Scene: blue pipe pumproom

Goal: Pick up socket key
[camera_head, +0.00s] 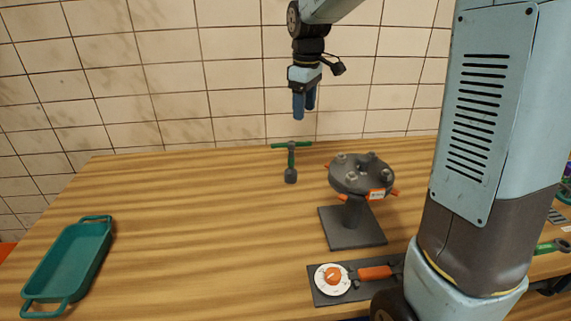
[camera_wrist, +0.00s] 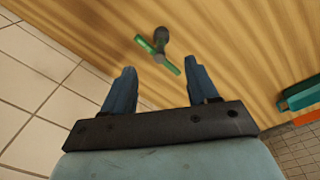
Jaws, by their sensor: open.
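The socket key (camera_head: 291,162) is a T-shaped tool with a green crossbar and a dark socket end.
A grey stand (camera_head: 357,178) with bolts on its round top stands right of the key. A teal tray (camera_head: 75,258) is at the left. A dark plate (camera_head: 325,298) with a dial and orange-handled tool lies at the front. A tiled wall (camera_head: 180,75) rises behind the table.

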